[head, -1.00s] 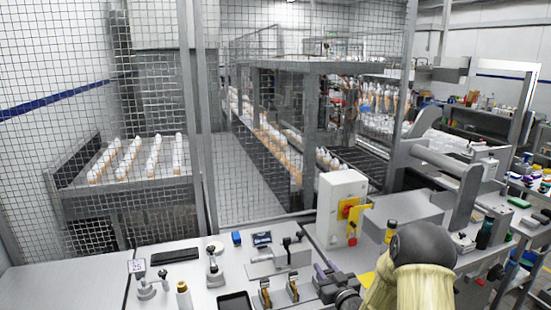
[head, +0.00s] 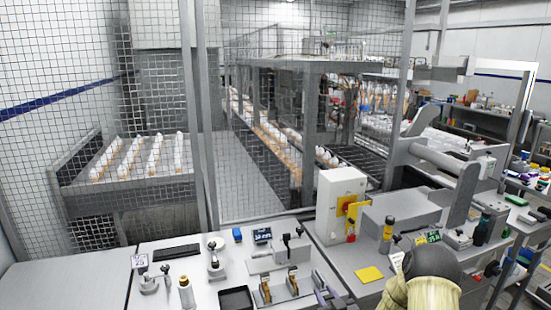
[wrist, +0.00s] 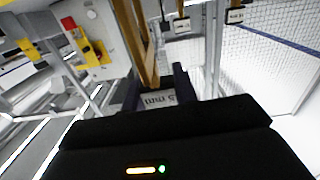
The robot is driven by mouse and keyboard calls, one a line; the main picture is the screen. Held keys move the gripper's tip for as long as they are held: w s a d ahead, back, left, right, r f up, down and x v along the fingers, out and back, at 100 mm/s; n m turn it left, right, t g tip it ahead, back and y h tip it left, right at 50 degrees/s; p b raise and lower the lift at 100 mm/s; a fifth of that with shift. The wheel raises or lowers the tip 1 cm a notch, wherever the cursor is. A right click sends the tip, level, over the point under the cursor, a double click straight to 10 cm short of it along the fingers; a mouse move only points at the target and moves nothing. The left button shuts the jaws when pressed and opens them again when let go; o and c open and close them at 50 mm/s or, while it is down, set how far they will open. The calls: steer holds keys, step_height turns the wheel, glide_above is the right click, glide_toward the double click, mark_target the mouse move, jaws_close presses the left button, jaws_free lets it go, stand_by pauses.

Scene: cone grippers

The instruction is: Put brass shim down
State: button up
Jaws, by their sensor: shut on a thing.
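My gripper shows in the wrist view (wrist: 157,88), its two dark fingers closed on the brass shim (wrist: 145,50). The shim is a long brass-coloured strip running up the picture from between the fingers. A pale label ending in "5 mm" (wrist: 158,100) sits between the fingers; its first part is hidden.
A black tray (head: 235,299) lies left of the holders. A grey fixture with levers (head: 290,250) stands behind them. A white switch box (head: 340,205) and a yellow square (head: 369,274) are to the right. The left bench top (head: 70,285) is bare. Mesh fencing (head: 160,100) stands behind.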

steer(key=s+f+m+t+h, duration=0.1)
steer(key=s+f+m+h, duration=0.2)
steer(key=s+f, duration=0.6)
steer(key=shift+d+f+m+h, duration=0.15)
steer(key=shift+f+m+h, duration=0.15)
steer(key=shift+f+h, duration=0.6)
steer(key=shift+s+r, duration=0.1)
steer(key=shift+r, duration=0.05)
steer(key=s+f, duration=0.4)
steer(key=f, duration=0.1)
steer(key=shift+s+f, duration=0.15)
steer(key=shift+f, duration=0.05)
steer(key=shift+f, duration=0.15)
stand_by(0.5)
steer(key=shift+r, duration=0.2)
